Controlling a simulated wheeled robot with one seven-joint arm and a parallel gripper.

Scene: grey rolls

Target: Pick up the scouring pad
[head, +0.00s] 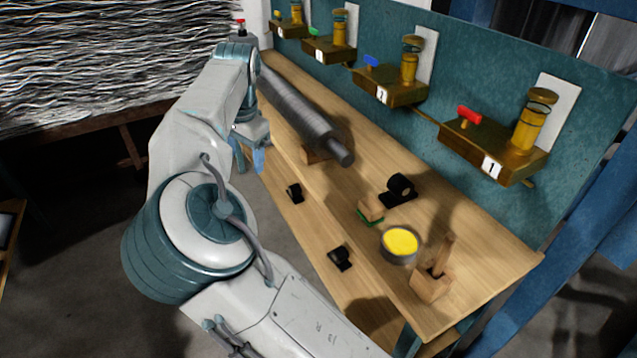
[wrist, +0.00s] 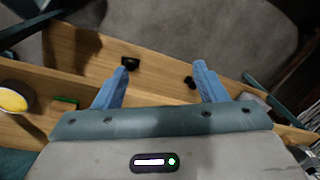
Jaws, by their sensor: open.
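The scouring pad (head: 371,211) looks like a small tan block with a green underside. It lies on the wooden bench (head: 330,215), between a black roll and a round tin. In the wrist view its green part (wrist: 66,102) shows at the left, outside the fingers. My gripper (head: 250,160) is at the left side of the bench near the grey roller, well away from the pad. In the wrist view my gripper (wrist: 163,75) has its two blue fingers spread apart with nothing held between them.
A grey roller (head: 300,112) rests along the bench on a wooden support. A black roll (head: 400,186), a tin with yellow contents (head: 400,243) and a wooden block with a handle (head: 432,285) stand near the pad. Two black brackets (head: 340,257) (head: 294,192) sit along the front edge.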

